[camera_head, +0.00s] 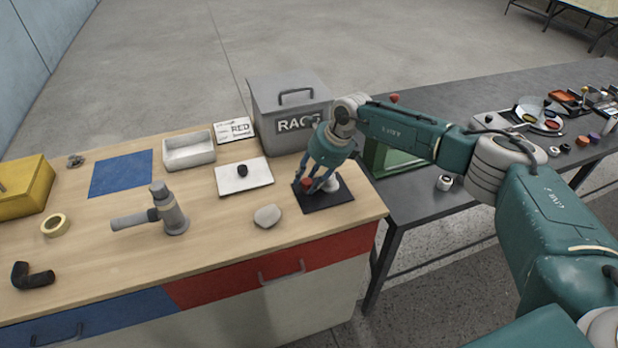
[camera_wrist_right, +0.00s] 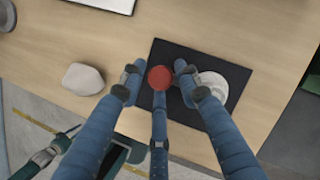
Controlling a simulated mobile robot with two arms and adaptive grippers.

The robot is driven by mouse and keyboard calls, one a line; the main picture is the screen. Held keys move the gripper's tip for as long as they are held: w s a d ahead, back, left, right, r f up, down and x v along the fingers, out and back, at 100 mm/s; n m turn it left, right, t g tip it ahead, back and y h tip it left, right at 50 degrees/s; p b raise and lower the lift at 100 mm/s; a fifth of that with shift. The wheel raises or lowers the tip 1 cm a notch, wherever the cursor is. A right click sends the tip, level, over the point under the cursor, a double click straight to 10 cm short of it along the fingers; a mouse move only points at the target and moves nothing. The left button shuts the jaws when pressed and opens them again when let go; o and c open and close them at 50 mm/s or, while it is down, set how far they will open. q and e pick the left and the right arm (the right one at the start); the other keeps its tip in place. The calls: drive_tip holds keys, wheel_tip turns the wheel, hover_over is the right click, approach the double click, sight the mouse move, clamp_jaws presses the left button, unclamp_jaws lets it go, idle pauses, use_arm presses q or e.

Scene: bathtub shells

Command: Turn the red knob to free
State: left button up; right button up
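The red knob (camera_wrist_right: 159,78) is round and shows in the middle of the right wrist view, over a black mat (camera_wrist_right: 213,62). In the head view the red knob (camera_head: 307,184) is partly hidden by my right gripper's fingers. My right gripper (camera_head: 316,180) reaches down over the black mat from the right. In the wrist view my right gripper (camera_wrist_right: 158,80) has blue fingers on both sides of the knob and one below it, with narrow gaps at the sides. It looks open around the knob; contact is not clear. My left gripper is not in view.
A white round piece (camera_wrist_right: 212,88) stands on the mat beside the right finger. A grey stone (camera_head: 267,216), a white plate with a black knob (camera_head: 243,188) and a grey RAGS bin (camera_head: 290,138) are close by. The wooden bench ends just right of the mat.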

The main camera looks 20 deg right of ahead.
drive_tip(key=shift+r, duration=0.1)
clamp_jaws()
